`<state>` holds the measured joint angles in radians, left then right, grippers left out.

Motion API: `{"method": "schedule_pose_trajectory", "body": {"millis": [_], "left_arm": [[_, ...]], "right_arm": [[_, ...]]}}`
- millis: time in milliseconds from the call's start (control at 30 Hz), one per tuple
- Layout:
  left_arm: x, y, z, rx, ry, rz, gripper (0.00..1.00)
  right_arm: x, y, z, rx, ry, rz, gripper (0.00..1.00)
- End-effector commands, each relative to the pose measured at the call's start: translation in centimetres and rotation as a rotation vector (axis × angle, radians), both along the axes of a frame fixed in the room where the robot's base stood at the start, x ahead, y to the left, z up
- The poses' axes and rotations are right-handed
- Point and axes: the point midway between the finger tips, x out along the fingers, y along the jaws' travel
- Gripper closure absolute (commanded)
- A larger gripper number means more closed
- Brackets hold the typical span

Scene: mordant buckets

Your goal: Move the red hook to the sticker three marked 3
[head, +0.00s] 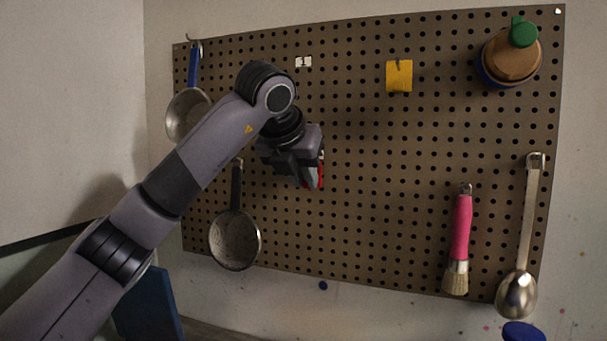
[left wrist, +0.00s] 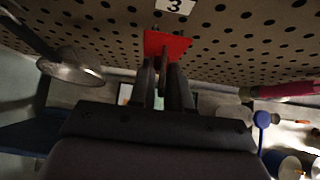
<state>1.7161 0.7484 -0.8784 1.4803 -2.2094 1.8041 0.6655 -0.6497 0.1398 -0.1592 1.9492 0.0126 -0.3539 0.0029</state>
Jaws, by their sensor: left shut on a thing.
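My left gripper (head: 308,182) is in front of the pegboard, shut on the red hook (head: 321,171). In the head view only a sliver of the hook shows beside the fingers. In the left wrist view the hook's red plate (left wrist: 167,44) sits at the tips of my left gripper (left wrist: 164,68), close to the pegboard. Sticker three (left wrist: 175,5), white with a black 3, is just beyond the plate at the top edge of that view. My arm and gripper seem to hide it in the head view. I cannot tell whether the hook touches the board. My right gripper is not in view.
The pegboard (head: 370,180) carries a blue-handled pan (head: 188,112), a dark pan (head: 235,240), a pink brush (head: 461,228), a metal spoon (head: 525,235) and a brown, green-topped item (head: 512,58). A white sticker (head: 303,62) and a yellow patch (head: 399,76) are higher up.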

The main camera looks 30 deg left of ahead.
Motion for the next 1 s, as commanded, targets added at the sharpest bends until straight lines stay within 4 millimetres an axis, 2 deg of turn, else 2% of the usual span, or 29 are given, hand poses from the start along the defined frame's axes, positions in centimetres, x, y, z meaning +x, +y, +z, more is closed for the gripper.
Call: {"method": "schedule_pose_trajectory", "body": {"millis": [667,1000], "left_arm": [[0.03,-0.02,0.02,0.0,0.0,0.0,1.0],[0.7,0.09,0.12,0.001,0.0,-0.001,1.0]], "right_arm": [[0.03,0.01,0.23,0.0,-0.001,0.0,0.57],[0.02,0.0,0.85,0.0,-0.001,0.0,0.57]]}}
